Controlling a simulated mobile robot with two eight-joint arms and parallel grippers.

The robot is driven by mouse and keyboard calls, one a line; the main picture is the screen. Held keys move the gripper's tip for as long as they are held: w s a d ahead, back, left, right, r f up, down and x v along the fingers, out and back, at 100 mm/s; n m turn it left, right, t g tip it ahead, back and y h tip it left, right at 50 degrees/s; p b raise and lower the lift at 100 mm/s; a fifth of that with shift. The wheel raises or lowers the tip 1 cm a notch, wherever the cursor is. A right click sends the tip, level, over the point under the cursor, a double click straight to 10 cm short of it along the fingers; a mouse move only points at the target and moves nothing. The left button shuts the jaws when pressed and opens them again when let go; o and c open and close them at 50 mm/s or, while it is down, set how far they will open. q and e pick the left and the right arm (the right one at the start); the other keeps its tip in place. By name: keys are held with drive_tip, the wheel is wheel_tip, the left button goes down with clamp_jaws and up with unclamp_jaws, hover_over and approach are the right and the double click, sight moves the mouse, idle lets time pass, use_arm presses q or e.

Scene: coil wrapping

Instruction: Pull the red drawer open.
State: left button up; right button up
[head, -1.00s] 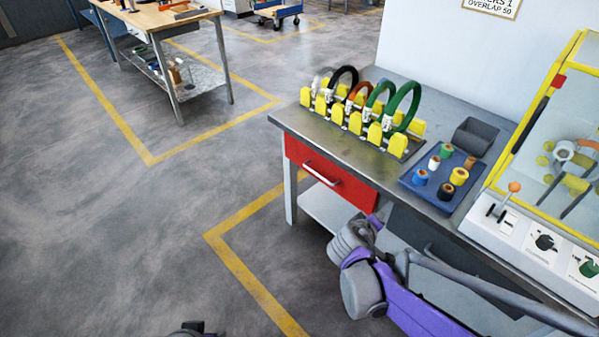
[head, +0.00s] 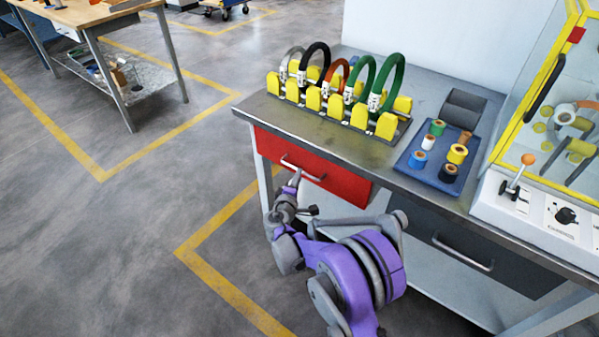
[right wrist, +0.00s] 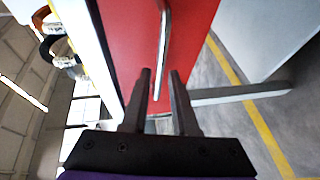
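The red drawer (head: 335,180) is under the left part of the workbench, its front looking flush with the frame. Its pale bar handle (head: 302,167) runs along the front. The red front (right wrist: 125,40) fills the area behind. My left gripper is not in view.
On the workbench (head: 375,165) stand a yellow rack (head: 313,99) with coils, a blue tray (head: 406,164) of spools and a yellow-framed machine (head: 508,130). A dark drawer (head: 500,270) is to the right of the red one.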

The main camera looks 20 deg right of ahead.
drive_tip(key=shift+x, duration=2.2)
drive_tip(key=shift+c, duration=0.3)
clamp_jaws()
